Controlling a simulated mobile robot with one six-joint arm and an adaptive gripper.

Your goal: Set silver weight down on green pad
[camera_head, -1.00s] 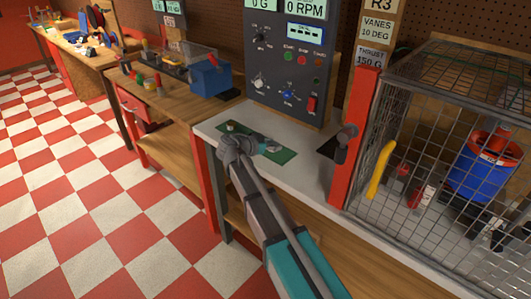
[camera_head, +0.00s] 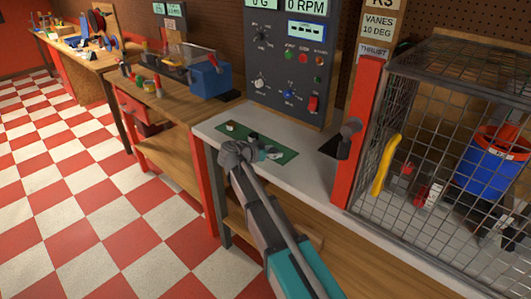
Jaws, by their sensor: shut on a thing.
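The green pad (camera_head: 288,154) lies flat on the light bench top below the control panel. My gripper (camera_head: 265,149) is over the middle of the pad, low and close to it. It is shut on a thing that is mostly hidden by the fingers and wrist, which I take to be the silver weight. I cannot tell whether that thing touches the pad. A small pale object (camera_head: 231,127) stands on the far left end of the pad.
A dark control panel (camera_head: 288,65) rises behind the pad. A red post (camera_head: 361,135) and a wire cage (camera_head: 430,150) with a yellow handle (camera_head: 385,165) stand to the right. A blue box (camera_head: 211,79) sits on the wooden bench at left.

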